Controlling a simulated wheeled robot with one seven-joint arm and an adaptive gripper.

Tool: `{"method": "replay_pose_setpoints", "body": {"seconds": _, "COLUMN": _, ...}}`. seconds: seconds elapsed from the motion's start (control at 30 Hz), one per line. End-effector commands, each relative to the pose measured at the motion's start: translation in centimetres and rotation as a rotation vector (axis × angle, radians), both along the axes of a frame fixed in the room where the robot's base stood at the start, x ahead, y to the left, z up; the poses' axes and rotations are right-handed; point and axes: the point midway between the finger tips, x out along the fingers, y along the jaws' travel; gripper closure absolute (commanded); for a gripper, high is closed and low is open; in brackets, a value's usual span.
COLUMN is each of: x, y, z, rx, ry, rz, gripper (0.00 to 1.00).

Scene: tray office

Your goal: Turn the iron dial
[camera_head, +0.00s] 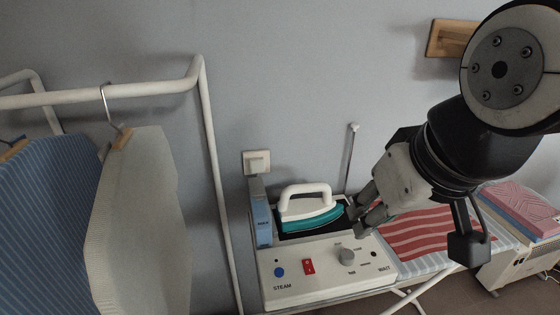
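The steam iron station (300,285) is a white box with a front panel in the lower middle of the head view. Its panel has a grey round dial (347,256), a red switch (309,266) and a blue button (280,271). Small marks ring the dial, too small to read. A teal and white iron (310,207) rests on top of the station. My gripper (356,222) comes in from the upper right and points down and left. Its fingers are apart and look empty, just above the dial and beside the iron's tip. They appear not to touch the dial.
A white clothes rail (206,130) with hanging shirts stands at left. A blue box (261,222) stands at the station's left end. A red striped cloth (432,232) lies on the ironing board at right, with folded cloths (520,205) beyond. A wall socket (256,161) is behind.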

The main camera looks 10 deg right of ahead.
Motion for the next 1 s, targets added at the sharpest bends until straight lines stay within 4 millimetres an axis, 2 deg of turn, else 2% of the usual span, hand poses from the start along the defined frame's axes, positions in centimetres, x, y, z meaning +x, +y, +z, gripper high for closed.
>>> {"method": "replay_pose_setpoints", "body": {"seconds": 0.03, "x": 0.6, "y": -0.2, "z": -0.2, "rx": -0.019, "ry": 0.016, "rz": 0.024, "gripper": 0.52}}
{"method": "replay_pose_setpoints", "body": {"seconds": 0.07, "x": 1.0, "y": -0.3, "z": -0.4, "rx": -0.036, "ry": 0.027, "rz": 0.047, "gripper": 0.46}}
{"method": "replay_pose_setpoints", "body": {"seconds": 0.17, "x": 3.0, "y": -0.9, "z": -1.1, "rx": -0.104, "ry": 0.073, "rz": 0.152, "gripper": 0.46}}
{"method": "replay_pose_setpoints", "body": {"seconds": 0.37, "x": 7.6, "y": -2.8, "z": -3.9, "rx": -0.234, "ry": 0.182, "rz": 0.426, "gripper": 0.46}}
{"method": "replay_pose_setpoints", "body": {"seconds": 0.57, "x": 11.7, "y": -4.9, "z": -8.1, "rx": -0.318, "ry": 0.279, "rz": 0.720, "gripper": 0.46}}
{"method": "replay_pose_setpoints", "body": {"seconds": 0.7, "x": 14.0, "y": -6.4, "z": -11.9, "rx": -0.347, "ry": 0.331, "rz": 0.933, "gripper": 0.46}}
{"method": "replay_pose_setpoints", "body": {"seconds": 0.9, "x": 16.1, "y": -8.1, "z": -16.7, "rx": -0.362, "ry": 0.365, "rz": 1.182, "gripper": 0.46}}
{"method": "replay_pose_setpoints", "body": {"seconds": 1.0, "x": 16.5, "y": -8.6, "z": -18.2, "rx": -0.362, "ry": 0.371, "rz": 1.255, "gripper": 0.46}}
